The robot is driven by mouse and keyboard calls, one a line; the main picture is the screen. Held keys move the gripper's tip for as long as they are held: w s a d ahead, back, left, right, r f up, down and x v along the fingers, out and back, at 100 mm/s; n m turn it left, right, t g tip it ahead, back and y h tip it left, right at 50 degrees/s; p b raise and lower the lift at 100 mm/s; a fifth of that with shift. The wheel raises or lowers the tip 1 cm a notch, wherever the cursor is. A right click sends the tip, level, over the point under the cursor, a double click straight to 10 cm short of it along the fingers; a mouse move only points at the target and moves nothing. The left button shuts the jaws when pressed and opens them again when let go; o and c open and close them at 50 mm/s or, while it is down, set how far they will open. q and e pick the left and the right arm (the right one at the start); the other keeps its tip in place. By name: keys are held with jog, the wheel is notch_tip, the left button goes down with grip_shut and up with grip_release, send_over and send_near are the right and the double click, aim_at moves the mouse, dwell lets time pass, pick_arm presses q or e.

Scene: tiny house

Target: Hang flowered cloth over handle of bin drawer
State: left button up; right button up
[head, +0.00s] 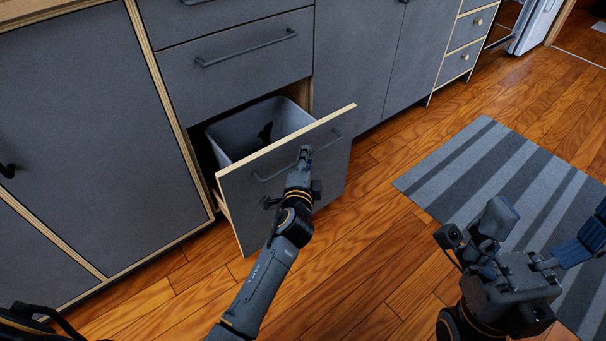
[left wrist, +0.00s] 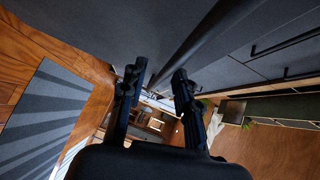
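The bin drawer (head: 300,185) is pulled out, with a grey bin (head: 222,140) inside it. Its dark handle (head: 267,178) is on the front panel. My left gripper (head: 305,152) is at the right part of this handle. In the left wrist view its two fingers (left wrist: 158,88) stand apart, and a dark bar, seemingly the handle (left wrist: 205,32), runs toward the gap between them. I cannot tell whether they touch it. My right gripper is at the lower right, partly cut off, beside a blue ribbed piece (head: 580,245); its fingertips are unclear. I make out no flowered cloth.
A closed drawer (head: 240,65) with its own handle is above the bin drawer. Grey cabinet doors (head: 90,110) stand to the left and more to the right. A striped grey rug (head: 500,175) lies on the wooden floor. Bare floor (head: 370,230) lies in front of the drawer.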

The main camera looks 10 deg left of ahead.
pick_arm(q)
jog(key=s+d+r, duration=0.1)
jog(key=s, duration=0.9)
jog(key=shift+s+r, duration=0.2)
jog(key=shift+r, duration=0.05)
jog(key=shift+d, duration=0.1)
